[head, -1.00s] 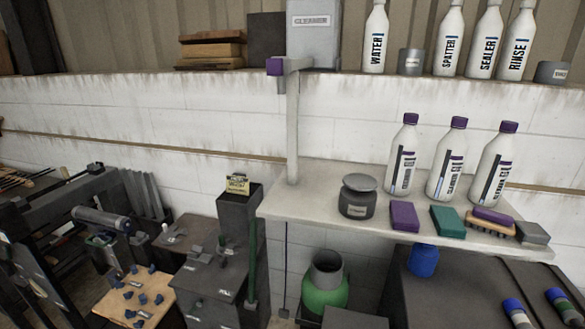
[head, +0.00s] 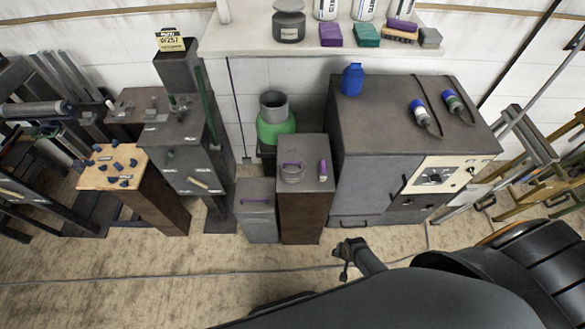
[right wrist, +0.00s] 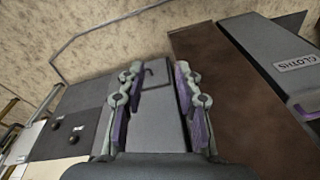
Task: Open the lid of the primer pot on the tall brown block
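The tall brown block (head: 303,219) stands on the floor in the middle of the head view, with a dark grey top. On its top sits a squat grey pot (head: 291,174), which I take as the primer pot; its lid has a purple handle and looks shut. A small purple item (head: 323,170) is beside it on the top. My right gripper (head: 347,256) is below and right of the block, apart from it. In the right wrist view the gripper (right wrist: 162,82) is open and empty, with the block's brown side (right wrist: 230,95) beside it. My left gripper is out of view.
A grey CLOTHS bin (right wrist: 298,63) touches or nearly touches the block; it also shows in the head view (head: 258,215). A grey cabinet (head: 375,175) stands close on the right, a green container (head: 274,126) behind. The floor in front (head: 190,270) has a cable but is mostly clear.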

